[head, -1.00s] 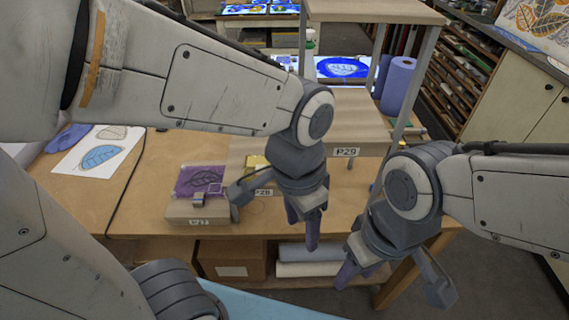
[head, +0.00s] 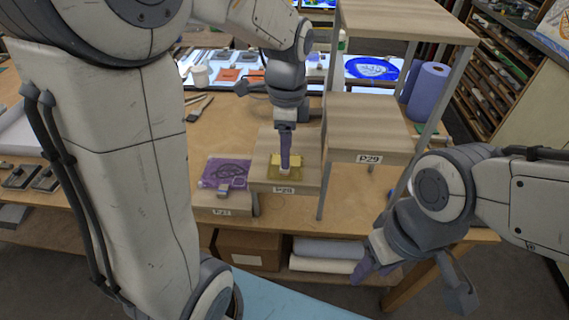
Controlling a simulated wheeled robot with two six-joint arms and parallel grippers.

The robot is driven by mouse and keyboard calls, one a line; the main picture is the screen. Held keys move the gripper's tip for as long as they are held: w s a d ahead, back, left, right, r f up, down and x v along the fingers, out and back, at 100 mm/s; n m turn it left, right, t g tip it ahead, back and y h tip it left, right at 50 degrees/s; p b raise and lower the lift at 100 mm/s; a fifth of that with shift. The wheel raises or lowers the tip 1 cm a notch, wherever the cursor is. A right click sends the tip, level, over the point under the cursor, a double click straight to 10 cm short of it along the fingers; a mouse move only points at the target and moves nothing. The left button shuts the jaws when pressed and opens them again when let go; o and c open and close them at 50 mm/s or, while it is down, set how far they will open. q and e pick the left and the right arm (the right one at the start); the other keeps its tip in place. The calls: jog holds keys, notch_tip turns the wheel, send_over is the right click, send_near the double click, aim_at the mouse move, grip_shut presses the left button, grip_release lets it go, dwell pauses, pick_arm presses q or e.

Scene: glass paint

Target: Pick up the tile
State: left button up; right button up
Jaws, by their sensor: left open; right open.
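A yellow tile (head: 268,174) lies on the low wooden block labelled P28. A purple tile (head: 222,170) with a dark leaf pattern and a small grey piece at its front lies on the lower block labelled P27 to its left. My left gripper (head: 286,164) points straight down over the yellow tile, its fingers covering part of it. It is open, seen edge-on, and a small pale piece shows at its tips; whether they touch is unclear. My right gripper (head: 418,278) is open and empty in front of the table's right front edge.
The P29 shelf (head: 365,120) stands right of the yellow tile, with a higher shelf (head: 405,20) above it. A blue paper roll (head: 427,92) stands to the right. A brush (head: 199,110) lies on the table (head: 155,185) behind the purple tile. White rolls (head: 325,257) lie below.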

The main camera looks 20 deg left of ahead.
pick_arm(q)
notch_tip(320, 180, down, 4)
jog(key=shift+s+r+p, duration=0.1)
jog(key=shift+s+p, duration=0.05)
jog(key=shift+p, duration=0.45)
jog(key=shift+f, duration=0.4)
grip_shut()
jog(key=shift+r, duration=0.1)
